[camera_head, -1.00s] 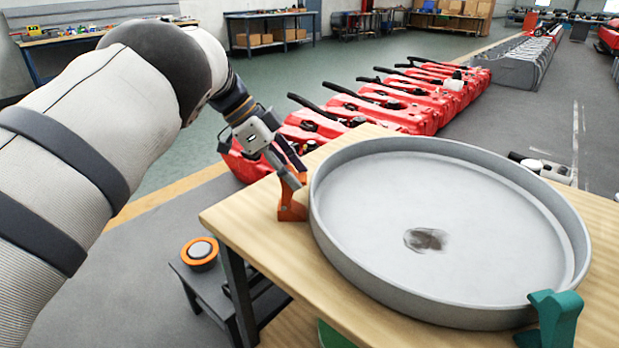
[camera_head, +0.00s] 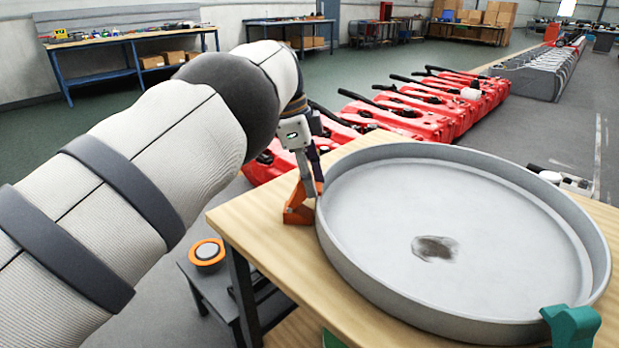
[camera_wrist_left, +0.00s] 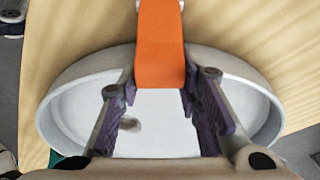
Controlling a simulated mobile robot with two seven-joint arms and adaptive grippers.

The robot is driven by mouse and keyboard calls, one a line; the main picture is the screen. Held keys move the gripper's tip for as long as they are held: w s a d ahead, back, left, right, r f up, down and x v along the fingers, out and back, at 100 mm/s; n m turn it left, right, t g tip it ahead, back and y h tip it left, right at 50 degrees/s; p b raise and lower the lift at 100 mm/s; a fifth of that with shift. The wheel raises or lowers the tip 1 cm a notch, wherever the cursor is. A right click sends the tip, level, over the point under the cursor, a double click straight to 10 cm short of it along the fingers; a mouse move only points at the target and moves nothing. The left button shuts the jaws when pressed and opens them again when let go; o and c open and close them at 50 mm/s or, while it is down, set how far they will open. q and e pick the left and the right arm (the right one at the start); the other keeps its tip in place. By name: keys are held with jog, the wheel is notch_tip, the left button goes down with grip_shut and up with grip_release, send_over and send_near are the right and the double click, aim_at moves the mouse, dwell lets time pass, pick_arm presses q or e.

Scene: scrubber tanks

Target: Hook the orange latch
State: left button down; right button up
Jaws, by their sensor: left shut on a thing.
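The orange latch (camera_head: 298,210) stands at the edge of the wooden table, beside the left rim of the large round grey tray (camera_head: 333,238). My left gripper (camera_head: 312,178) is over the latch, close to the tray rim. In the left wrist view, the orange latch arm (camera_wrist_left: 161,45) runs down between the dark finger pads of the left gripper (camera_wrist_left: 160,97). The gripper is shut on it. The latch's hook end and its contact with the rim are hidden or too small to tell. My right gripper is in neither view.
A teal clamp (camera_head: 570,325) sits at the tray's front right rim. The wooden table (camera_head: 262,222) carries the tray. A low grey stand with an orange-ringed round object (camera_head: 207,252) is at the left. Red canisters (camera_head: 420,112) line the floor behind.

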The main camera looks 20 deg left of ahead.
aim_at(296, 188)
pick_arm(q)
jog(key=shift+f, duration=0.15)
jog(key=c, duration=1.2)
grip_release()
jog(key=shift+o, duration=0.2)
jog(key=v, duration=1.2)
